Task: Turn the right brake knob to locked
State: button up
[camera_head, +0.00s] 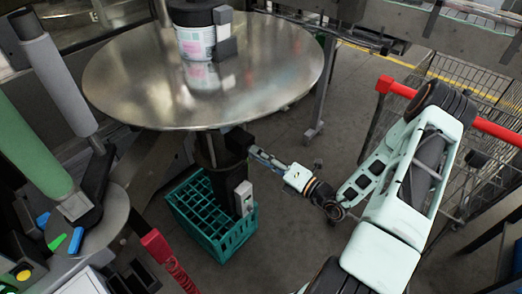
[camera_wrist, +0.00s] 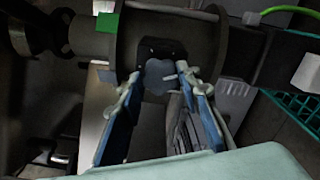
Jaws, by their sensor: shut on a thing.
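The right brake knob (camera_wrist: 158,74) is a grey-blue lobed knob on a dark mount, in the upper middle of the wrist view. My gripper (camera_wrist: 160,82) has its two blue fingers on either side of the knob, shut on it. In the head view, my gripper (camera_head: 257,153) reaches in from the right to a dark brake housing (camera_head: 238,139) under the round metal table. The knob itself is hidden there. I cannot tell its turn position from any marking.
The round metal table (camera_head: 130,85) overhangs my gripper and carries a dark-topped labelled container (camera_head: 194,30). A green crate (camera_head: 212,238) stands on the floor below. A wire cart with a red handle (camera_head: 384,85) is at right. Some floor is free between crate and cart.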

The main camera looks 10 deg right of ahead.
jog(key=shift+m+p, duration=2.8)
jog(key=shift+m, duration=5.5)
jog(key=o, duration=1.2)
jog(key=shift+c, duration=0.2)
jog(key=v, duration=1.2)
jog(key=shift+s+a, duration=0.1)
